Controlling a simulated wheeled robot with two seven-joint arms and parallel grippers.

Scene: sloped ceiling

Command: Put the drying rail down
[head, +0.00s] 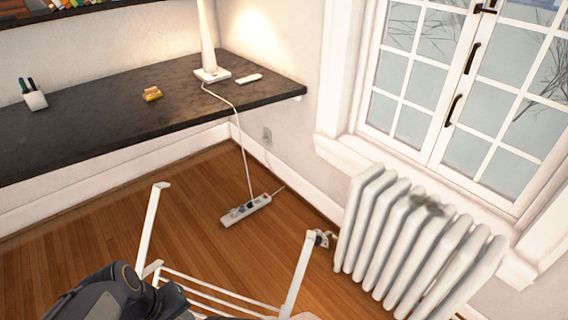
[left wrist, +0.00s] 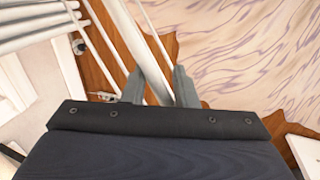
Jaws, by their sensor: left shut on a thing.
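The drying rail (head: 299,273) is a white frame of thin bars at the bottom of the head view, with two posts standing up and slightly tilted. Its lower part is cut off by the picture edge, so I cannot tell whether it touches the floor. My left gripper is at the rail's left side, its dark body low in the head view. In the left wrist view its two grey fingers (left wrist: 158,82) are shut on a white bar of the rail (left wrist: 131,42). My right gripper is in neither view.
A white radiator (head: 410,240) stands under the window at the right. A power strip (head: 246,209) lies on the wooden floor behind the rail, its cable running up to the lamp (head: 208,45) on the dark desk (head: 110,108). Floor at the left (head: 75,245) is clear.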

